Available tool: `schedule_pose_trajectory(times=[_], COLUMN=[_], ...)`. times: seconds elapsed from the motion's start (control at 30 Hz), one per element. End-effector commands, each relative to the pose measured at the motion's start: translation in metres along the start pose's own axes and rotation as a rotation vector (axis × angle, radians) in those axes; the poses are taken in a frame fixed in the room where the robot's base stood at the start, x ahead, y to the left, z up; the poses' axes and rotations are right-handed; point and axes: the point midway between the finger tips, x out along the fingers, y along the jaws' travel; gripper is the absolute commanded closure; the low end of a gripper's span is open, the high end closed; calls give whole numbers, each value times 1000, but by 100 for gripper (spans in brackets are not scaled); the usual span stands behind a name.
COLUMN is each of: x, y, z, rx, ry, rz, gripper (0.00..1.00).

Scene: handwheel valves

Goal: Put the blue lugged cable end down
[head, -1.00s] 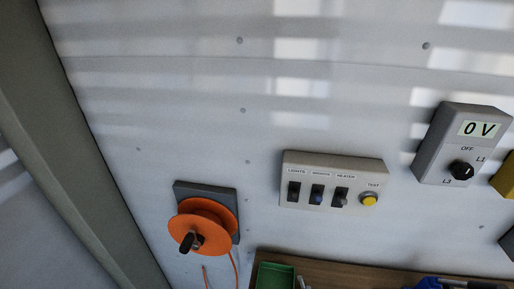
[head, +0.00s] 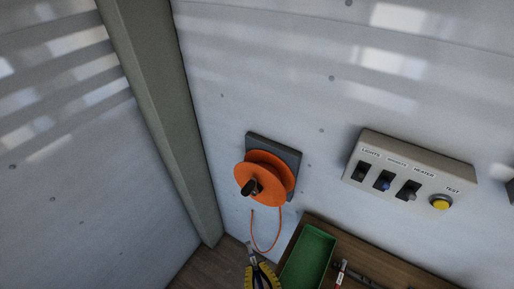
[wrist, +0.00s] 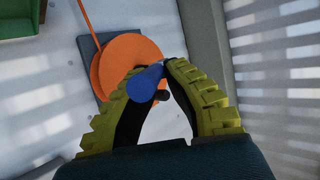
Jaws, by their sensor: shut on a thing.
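The blue cable end (wrist: 146,83) shows in the wrist view as a blue cylinder between the tips of my gripper (wrist: 151,77). The yellow-and-black fingers are closed on it, and it is held in front of the orange reel. In the head view my gripper (head: 260,268) is at the bottom edge, below the reel and left of the green tray. A small greyish piece (head: 249,247) sticks up at its tips, perhaps the lug. The blue part is hard to make out there, and its cable is not clearly visible.
An orange reel (head: 264,178) with a crank and hanging orange cord is mounted on the wall. A green tray (head: 308,258) stands on a wooden bench (head: 329,236) with small tools. A switch box (head: 411,172) is on the wall. A grey corner post (head: 160,110) stands at left.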

Motion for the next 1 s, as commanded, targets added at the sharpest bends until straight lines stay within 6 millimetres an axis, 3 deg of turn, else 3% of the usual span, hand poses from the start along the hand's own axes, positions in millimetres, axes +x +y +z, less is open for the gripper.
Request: schedule_pose_trajectory(times=[0.03,0.17,0.5,0.6,0.77,1.0], x=[-10,-27,-89,-103,-115,-115], y=[0,-1,-4,-5,-6,-6], z=[-21,-57,-177,-204,-224,-224], rx=[-1,-1,0,0,0,0], ry=[3,4,3,2,0,1], rz=[1,1,1,1,2,2], gripper=[100,100,100,100,100,100])
